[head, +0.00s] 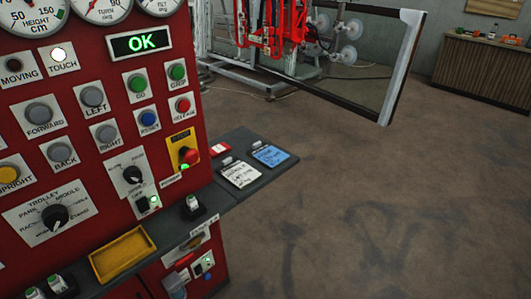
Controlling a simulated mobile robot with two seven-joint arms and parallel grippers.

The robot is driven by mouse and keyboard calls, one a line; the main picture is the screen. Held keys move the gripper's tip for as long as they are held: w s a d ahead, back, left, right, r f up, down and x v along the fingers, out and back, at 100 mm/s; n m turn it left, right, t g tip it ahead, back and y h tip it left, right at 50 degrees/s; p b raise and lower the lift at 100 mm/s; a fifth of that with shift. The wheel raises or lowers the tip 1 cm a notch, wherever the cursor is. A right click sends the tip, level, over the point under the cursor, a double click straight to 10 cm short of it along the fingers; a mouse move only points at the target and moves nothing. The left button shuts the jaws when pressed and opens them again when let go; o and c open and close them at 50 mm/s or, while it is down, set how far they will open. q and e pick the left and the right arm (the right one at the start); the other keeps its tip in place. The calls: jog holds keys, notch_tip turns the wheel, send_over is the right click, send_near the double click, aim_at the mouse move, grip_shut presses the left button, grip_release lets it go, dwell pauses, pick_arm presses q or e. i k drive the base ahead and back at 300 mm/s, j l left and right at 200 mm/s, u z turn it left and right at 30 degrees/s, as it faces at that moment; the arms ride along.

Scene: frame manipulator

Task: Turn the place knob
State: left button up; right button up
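A red control panel (95,140) fills the left side. A black rotary knob (132,175) sits on a white plate right of the panel's middle; its label is too small to read. A larger black knob (55,216) sits lower left on a plate marked TROLLEY, with PARK and MODULE among its positions. I cannot tell from the lettering which knob is the place knob. Neither of my grippers is in view, and nothing touches either knob.
A grey shelf (262,182) with cards juts right from the panel. A yellow tray (119,254) sits below the knobs. A lit OK display (140,42) and several push buttons surround them. A red lifting frame (283,25) holds a framed pane behind. Floor at right is clear.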

aim_at(54, 217)
jog(key=j+u, duration=0.3)
jog(key=u, duration=0.15)
jog(key=j+u, duration=0.7)
jog(key=u, duration=0.15)
jog(key=j+u, duration=0.3)
jog(key=u, duration=0.15)
jog(key=i+j+z, duration=0.2)
jog(key=z, duration=0.3)
jog(key=i+j+z, duration=0.2)
jog(key=j+z, duration=0.15)
jog(key=z, duration=0.15)
